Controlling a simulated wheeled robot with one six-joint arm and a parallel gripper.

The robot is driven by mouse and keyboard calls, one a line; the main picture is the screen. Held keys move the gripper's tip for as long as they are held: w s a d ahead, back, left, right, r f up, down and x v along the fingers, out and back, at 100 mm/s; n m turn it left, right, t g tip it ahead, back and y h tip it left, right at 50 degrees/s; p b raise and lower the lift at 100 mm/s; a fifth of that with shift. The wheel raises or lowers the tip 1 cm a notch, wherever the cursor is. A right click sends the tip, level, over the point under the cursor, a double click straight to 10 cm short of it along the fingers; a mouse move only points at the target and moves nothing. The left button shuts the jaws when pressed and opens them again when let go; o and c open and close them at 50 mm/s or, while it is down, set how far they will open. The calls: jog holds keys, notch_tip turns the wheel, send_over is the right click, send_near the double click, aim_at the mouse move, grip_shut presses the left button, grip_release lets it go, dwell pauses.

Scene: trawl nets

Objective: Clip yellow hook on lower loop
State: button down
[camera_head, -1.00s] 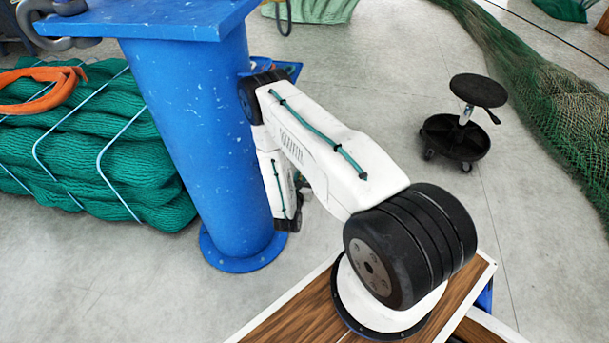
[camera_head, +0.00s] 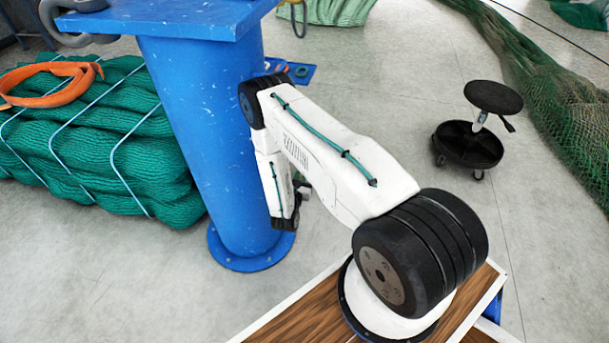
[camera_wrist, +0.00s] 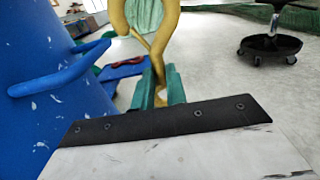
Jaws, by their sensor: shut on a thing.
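In the wrist view, my gripper (camera_wrist: 160,88) has green fingers shut on the yellow hook (camera_wrist: 158,42). The hook stands up from the fingers, and its top is cut off by the picture edge. A blue loop (camera_wrist: 62,77) sticks out from the blue column (camera_wrist: 48,130) on the left. The hook is to the right of the loop, with a visible gap between them in the picture; their depth difference is unclear. In the head view, the blue column (camera_head: 205,130) shows, but my gripper, the hook and the loop cannot be made out.
A black wheeled stool (camera_head: 470,140) stands on the right, also in the wrist view (camera_wrist: 270,45). A strapped green net bundle (camera_head: 100,140) with an orange strap (camera_head: 50,85) lies left of the column. Loose green netting (camera_head: 565,110) lies far right. Grey floor between is clear.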

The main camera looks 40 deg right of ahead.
jog(key=shift+w+a, duration=1.15)
jog(key=shift+w, duration=0.3)
jog(key=shift+w, duration=0.1)
jog(key=shift+a+r, duration=0.1)
jog(key=shift+r, duration=0.1)
dwell(0.3)
jog(key=shift+w+a+f, duration=0.25)
jog(key=shift+w+a, duration=0.2)
jog(key=shift+w, duration=0.05)
dwell(0.9)
jog(key=shift+w+f, duration=0.1)
jog(key=shift+f, duration=0.2)
dwell(0.4)
jog(key=shift+w+a+f, duration=0.1)
jog(key=shift+a+f, duration=0.05)
jog(key=shift+f, duration=0.2)
jog(key=shift+w+a+f, duration=0.1)
jog(key=shift+w+f, duration=0.05)
jog(key=shift+f, duration=0.35)
jog(key=shift+w+a+f, duration=0.1)
jog(key=shift+f, duration=0.35)
dwell(0.7)
dwell(0.4)
